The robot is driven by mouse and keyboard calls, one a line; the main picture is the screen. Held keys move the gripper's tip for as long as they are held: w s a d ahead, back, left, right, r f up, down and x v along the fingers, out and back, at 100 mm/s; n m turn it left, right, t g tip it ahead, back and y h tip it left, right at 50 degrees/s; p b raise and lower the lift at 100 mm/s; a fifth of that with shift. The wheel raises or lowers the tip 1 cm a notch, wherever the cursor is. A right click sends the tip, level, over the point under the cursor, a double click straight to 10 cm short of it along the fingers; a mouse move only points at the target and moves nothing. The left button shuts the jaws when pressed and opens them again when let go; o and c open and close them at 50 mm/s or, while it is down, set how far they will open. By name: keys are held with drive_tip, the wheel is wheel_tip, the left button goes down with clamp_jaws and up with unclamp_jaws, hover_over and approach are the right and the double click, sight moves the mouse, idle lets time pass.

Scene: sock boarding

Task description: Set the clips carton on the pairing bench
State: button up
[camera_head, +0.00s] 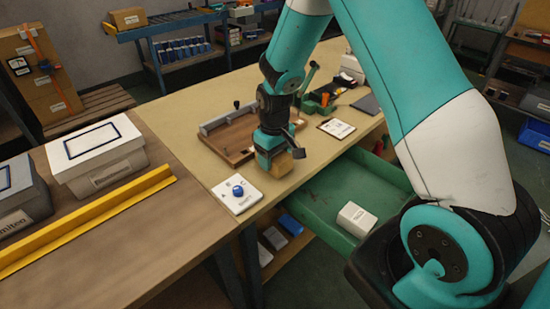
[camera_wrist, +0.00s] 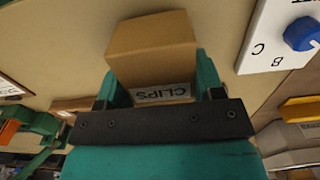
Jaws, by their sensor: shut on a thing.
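The clips carton (camera_wrist: 152,40) is a small brown box whose label reads CLIPS, upside down in the wrist view. In the head view the carton (camera_head: 284,165) shows low at the front of the pale bench (camera_head: 219,171), which I take as the pairing bench. My gripper (camera_head: 276,158) points down and is shut on the carton, with a teal finger on each side in the wrist view (camera_wrist: 155,82). The carton is at or just above the bench top; I cannot tell whether it touches. Its underside is hidden.
A white box with a blue knob (camera_head: 237,192) lies left of the carton. A wooden board with a grey bar (camera_head: 222,138) is behind. An open green drawer (camera_head: 335,193) holding a white box (camera_head: 356,218) juts out front right. A yellow rail (camera_head: 85,228) edges the left table.

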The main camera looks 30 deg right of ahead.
drive_tip(key=shift+f, duration=0.45)
drive_tip(key=shift+f, duration=0.2)
drive_tip(key=o, duration=1)
drive_tip(key=shift+r, duration=0.1)
